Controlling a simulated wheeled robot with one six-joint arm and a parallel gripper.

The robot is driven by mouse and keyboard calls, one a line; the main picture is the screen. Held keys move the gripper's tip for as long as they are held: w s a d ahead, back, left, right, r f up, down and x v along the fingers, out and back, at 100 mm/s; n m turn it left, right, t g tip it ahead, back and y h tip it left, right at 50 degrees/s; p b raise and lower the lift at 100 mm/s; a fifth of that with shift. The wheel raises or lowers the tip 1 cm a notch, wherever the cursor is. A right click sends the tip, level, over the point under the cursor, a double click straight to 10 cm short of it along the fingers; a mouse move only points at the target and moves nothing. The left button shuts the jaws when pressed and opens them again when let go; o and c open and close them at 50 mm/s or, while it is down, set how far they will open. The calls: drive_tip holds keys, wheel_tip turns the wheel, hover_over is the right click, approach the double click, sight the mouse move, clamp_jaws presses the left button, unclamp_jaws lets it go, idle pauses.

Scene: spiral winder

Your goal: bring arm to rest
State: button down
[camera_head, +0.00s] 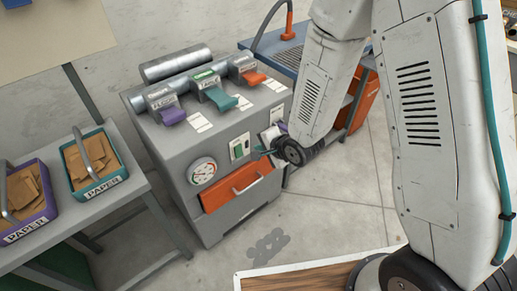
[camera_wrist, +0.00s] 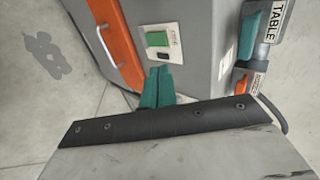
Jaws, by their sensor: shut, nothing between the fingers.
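My arm comes down from the upper right in the head view, bent, with its wrist in front of the grey winder machine (camera_head: 240,128). My gripper (camera_head: 266,153) is small there and partly hidden by the wrist. In the wrist view my teal gripper (camera_wrist: 157,84) has its fingers together with nothing between them. It points toward the machine's front, near the green button (camera_wrist: 157,39). I cannot tell the exact gap to the machine.
The machine has an orange drawer (camera_head: 240,187), a gauge (camera_head: 202,170) and purple, teal and orange levers on top. Two paper bins, one teal (camera_head: 97,187), stand on a left table. A blue-topped bench (camera_head: 262,44) stands behind. Floor in front is open, with a dark stain.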

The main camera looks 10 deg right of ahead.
idle(0.5)
drive_tip(key=s+d+f+n+g+h, duration=0.2)
drive_tip(key=s+d+f+n+g, duration=0.1)
drive_tip(key=s+d+f+n, duration=0.1)
drive_tip(key=s+d+r+n+g+h, duration=0.3)
drive_tip(key=s+d+r+n, duration=0.1)
drive_tip(key=s+d+r, duration=0.15)
drive_tip(key=s+d+r+n, duration=0.1)
drive_tip(key=s+d+r, duration=0.2)
drive_tip(key=s+r, duration=0.3)
drive_tip(key=s+d+r+n, duration=0.1)
drive_tip(key=s+r, duration=0.5)
drive_tip(key=r, duration=0.7)
drive_tip(key=s+d+r+n, duration=0.1)
drive_tip(key=s+d+r, duration=0.3)
drive_tip(key=r, duration=0.5)
drive_tip(key=s, duration=0.2)
drive_tip(key=shift+s+d+r+n+g, duration=0.2)
drive_tip(key=shift+s+d+n+g, duration=0.1)
drive_tip(key=shift+s+d, duration=0.1)
